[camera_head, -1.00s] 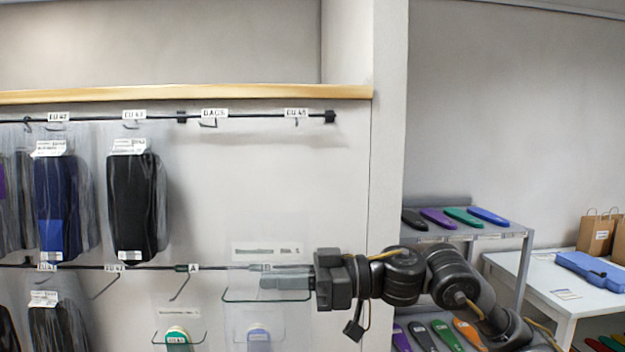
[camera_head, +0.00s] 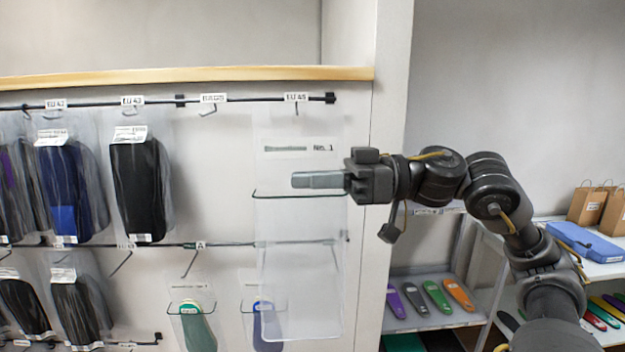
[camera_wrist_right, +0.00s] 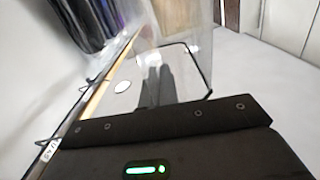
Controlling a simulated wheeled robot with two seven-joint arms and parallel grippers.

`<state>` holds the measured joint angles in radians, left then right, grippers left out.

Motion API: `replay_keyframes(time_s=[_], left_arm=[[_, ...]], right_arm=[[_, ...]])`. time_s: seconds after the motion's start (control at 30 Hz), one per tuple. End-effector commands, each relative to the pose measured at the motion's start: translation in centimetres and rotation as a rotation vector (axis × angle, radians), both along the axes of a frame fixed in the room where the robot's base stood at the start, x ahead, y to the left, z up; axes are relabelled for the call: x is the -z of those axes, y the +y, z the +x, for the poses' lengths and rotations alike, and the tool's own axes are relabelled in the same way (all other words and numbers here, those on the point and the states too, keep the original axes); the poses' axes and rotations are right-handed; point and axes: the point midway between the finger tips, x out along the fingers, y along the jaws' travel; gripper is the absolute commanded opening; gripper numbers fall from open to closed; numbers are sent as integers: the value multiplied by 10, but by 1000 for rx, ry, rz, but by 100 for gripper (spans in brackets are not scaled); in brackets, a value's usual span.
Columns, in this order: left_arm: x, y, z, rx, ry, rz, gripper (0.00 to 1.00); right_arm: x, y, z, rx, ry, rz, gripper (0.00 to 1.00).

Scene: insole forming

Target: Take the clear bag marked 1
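The clear bag (camera_head: 300,270) has a label (camera_head: 300,148) reading "No. 1" near its top and looks empty. It is upright in front of the right end of the rack. My right gripper (camera_head: 318,180) comes in from the right, its fingers lying across the upper part of the bag and shut on it. The right wrist view shows the dark fingers (camera_wrist_right: 158,85) close together by the clear sheet (camera_wrist_right: 185,60). Whether the bag's top touches the hook behind it is unclear. My left gripper is not in view.
An upper rail (camera_head: 230,99) carries labelled hooks; a lower rail (camera_head: 225,244) runs below it. Packed dark insole bags hang at the left. Two small bags with a green insole (camera_head: 197,328) and a blue one (camera_head: 267,325) hang below. Shelves (camera_head: 420,318) with coloured insoles stand right.

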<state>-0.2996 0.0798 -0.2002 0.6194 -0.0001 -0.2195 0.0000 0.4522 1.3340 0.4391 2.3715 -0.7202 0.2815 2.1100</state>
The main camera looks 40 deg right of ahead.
Motion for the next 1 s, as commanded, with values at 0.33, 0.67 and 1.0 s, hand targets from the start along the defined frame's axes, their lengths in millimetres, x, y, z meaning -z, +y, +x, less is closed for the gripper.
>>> replay_keyframes(time_s=[0.33,0.67,1.0], left_arm=[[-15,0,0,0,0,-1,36],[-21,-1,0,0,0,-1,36],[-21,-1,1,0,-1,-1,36]], right_arm=[[-3,-25,32,0,2,1,0],[0,-35,45,0,0,0,0],[0,-35,46,0,-1,-1,0]])
